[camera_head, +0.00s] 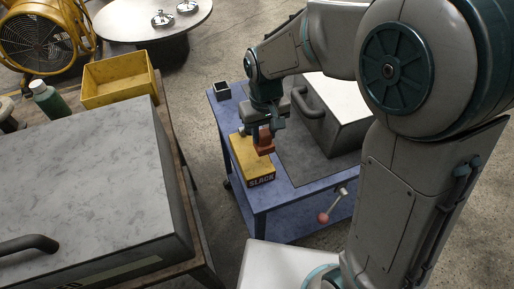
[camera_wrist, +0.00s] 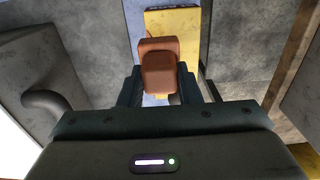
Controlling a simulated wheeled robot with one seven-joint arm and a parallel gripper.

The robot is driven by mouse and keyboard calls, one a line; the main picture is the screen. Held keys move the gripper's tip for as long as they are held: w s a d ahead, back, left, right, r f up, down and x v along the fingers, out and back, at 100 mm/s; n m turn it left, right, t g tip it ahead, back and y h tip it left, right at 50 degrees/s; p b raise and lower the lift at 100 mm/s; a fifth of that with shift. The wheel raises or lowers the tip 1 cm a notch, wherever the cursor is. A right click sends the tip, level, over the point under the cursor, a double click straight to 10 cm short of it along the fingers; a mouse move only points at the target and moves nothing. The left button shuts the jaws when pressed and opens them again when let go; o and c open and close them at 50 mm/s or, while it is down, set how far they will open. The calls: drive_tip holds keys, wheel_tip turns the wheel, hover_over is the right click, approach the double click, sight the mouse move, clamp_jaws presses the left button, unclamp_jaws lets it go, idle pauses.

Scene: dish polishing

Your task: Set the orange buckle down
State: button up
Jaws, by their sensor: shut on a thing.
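The orange buckle (camera_head: 264,143) is held in my gripper (camera_head: 265,128) in the head view. In the wrist view the buckle (camera_wrist: 158,70) sits between the two fingers of my gripper (camera_wrist: 159,88), which is shut on it. The buckle is over or at the yellow box marked "SLACK" (camera_head: 249,165), which lies on the blue table. The yellow box also shows beyond the buckle in the wrist view (camera_wrist: 178,22). I cannot tell whether the buckle touches the box.
A large grey case (camera_head: 80,180) stands on the left bench, near a yellow bin (camera_head: 118,80) and green bottle (camera_head: 47,100).

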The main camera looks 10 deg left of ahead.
sight(257, 147)
drive_tip(key=shift+s+a+f, duration=0.75)
drive_tip(key=shift+s+f, duration=0.1)
drive_tip(key=shift+s, duration=0.2)
drive_tip(key=shift+f+p, duration=0.3)
drive_tip(key=shift+f, duration=1.6)
drive_tip(key=shift+f, duration=0.2)
drive_tip(key=o, duration=1.1)
drive_tip(key=shift+c, duration=0.2)
